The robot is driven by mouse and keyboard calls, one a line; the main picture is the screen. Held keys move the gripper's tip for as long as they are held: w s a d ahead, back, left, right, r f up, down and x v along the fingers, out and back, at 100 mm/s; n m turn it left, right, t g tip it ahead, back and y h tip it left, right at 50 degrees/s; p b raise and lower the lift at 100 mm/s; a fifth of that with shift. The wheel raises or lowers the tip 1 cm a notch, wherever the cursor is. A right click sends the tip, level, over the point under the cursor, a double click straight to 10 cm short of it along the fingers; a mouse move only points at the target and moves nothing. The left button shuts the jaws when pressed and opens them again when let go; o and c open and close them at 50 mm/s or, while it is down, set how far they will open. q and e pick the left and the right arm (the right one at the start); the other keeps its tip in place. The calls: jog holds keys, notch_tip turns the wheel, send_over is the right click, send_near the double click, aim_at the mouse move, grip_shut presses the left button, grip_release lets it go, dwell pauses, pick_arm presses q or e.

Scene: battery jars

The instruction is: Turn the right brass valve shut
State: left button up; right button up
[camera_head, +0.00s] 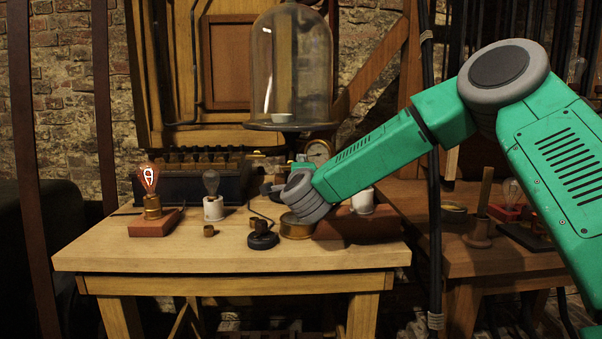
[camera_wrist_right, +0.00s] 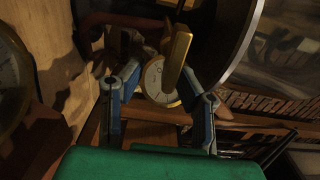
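A brass valve lever (camera_wrist_right: 178,62) stands upright in the right wrist view, in front of a round white-faced gauge (camera_wrist_right: 159,82) with a brass rim. My right gripper (camera_wrist_right: 160,80) has its two blue fingers spread, one on each side of the gauge and lever. The lever is nearer the right finger; I cannot tell whether they touch. In the head view my right gripper (camera_head: 272,188) is at the back of the table, mostly hidden by my green wrist. A gauge (camera_head: 318,152) shows below the bell jar's plate; the valve is hidden there. My left gripper is not in view.
A glass bell jar (camera_head: 291,65) stands on a round plate (camera_head: 290,126) above my right wrist. A lit bulb (camera_head: 149,178), a white-based bulb (camera_head: 212,183), a black weight (camera_head: 263,238) and a brass dish (camera_head: 296,229) sit on the wooden table (camera_head: 120,253). Its front left is clear.

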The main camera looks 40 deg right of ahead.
jog(key=v, duration=1.2)
jog(key=shift+d, duration=0.1)
jog(key=shift+f, duration=0.1)
